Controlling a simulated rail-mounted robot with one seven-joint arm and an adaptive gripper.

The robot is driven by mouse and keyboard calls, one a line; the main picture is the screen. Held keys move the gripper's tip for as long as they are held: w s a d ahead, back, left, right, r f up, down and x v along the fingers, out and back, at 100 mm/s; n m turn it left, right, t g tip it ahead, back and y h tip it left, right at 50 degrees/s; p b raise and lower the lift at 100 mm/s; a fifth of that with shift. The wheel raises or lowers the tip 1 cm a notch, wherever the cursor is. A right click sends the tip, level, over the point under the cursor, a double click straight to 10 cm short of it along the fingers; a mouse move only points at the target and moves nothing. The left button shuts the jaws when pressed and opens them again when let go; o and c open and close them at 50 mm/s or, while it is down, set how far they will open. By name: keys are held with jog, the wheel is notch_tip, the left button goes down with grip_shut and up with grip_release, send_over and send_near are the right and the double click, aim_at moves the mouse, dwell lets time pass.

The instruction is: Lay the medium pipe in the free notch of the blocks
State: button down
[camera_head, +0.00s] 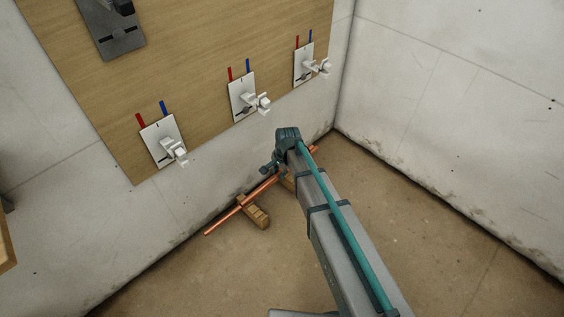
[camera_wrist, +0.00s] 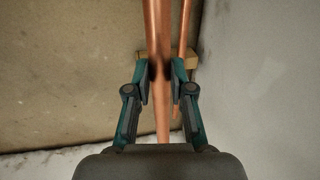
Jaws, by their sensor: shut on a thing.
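In the wrist view my gripper (camera_wrist: 160,88) is shut on a copper pipe (camera_wrist: 158,30), with one finger on each side. A second, thinner-looking copper pipe (camera_wrist: 184,40) runs beside it to the right and looks farther from the camera. Part of a wooden block (camera_wrist: 192,63) shows behind both pipes; its notches are hidden. In the head view copper piping (camera_head: 222,223) crosses a wooden block (camera_head: 254,212) near the wall. A second block (camera_head: 288,183) is partly hidden by my arm. My gripper (camera_head: 268,169) is low beside the piping. I cannot tell whether the held pipe touches the blocks.
A wooden wall panel (camera_head: 190,60) carries several white valve plates (camera_head: 163,142) with red and blue pipe stubs above the blocks. A grey bracket (camera_head: 112,35) hangs at upper left. The wall is close behind the blocks. The brown floor (camera_head: 440,240) to the right is clear.

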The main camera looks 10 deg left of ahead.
notch_tip(320, 180, down, 18)
jog(key=w+a+b, duration=0.1)
jog(key=w+b, duration=0.1)
jog(key=b, duration=0.5)
jog(key=shift+a+f, duration=0.2)
jog(key=shift+f, duration=0.45)
dwell(1.8)
jog(key=c, duration=0.9)
grip_release()
jog(key=shift+c, duration=0.2)
